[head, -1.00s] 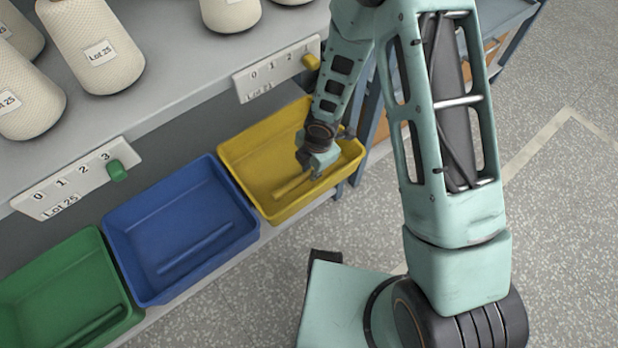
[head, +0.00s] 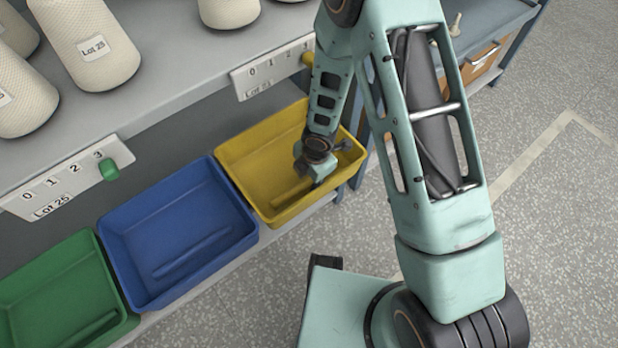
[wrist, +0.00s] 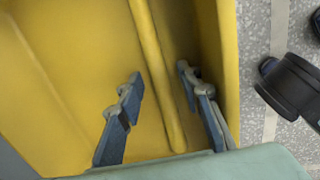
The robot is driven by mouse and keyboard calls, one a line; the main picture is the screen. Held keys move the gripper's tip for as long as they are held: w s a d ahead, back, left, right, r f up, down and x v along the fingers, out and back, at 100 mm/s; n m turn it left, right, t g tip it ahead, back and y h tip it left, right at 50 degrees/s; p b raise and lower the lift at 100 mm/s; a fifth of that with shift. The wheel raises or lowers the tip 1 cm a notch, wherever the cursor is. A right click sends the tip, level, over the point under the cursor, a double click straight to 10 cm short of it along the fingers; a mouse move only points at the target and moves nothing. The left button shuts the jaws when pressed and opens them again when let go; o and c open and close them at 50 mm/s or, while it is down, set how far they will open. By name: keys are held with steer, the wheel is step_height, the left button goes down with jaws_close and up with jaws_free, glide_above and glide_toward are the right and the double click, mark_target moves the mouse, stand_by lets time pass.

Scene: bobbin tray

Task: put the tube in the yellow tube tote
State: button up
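The yellow tube tote (head: 233,158) stands on the lower shelf, at the right end of a row of totes. A yellow tube (head: 291,194) lies in it along the front side, the same colour as the tote. In the wrist view the tube (wrist: 158,75) runs between my two blue finger pads, with a gap on each side. My gripper (head: 314,178) is inside the tote and open, and it also shows in the wrist view (wrist: 163,98).
A blue tote (head: 125,240) and a green tote (head: 50,262) stand to the left, each with a bar-like shape of its own colour inside. Cream bobbins (head: 85,45) stand on the shelf above, with numbered label plates (head: 270,70) along its edge. Open floor lies to the right.

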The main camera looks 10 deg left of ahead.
step_height(320, 180, up, 12)
steer(key=s+d+p, duration=0.1)
steer(key=p, duration=0.4)
steer(key=shift+s+d+p, duration=0.2)
steer(key=shift+p, duration=0.1)
steer(key=shift+w, duration=0.1)
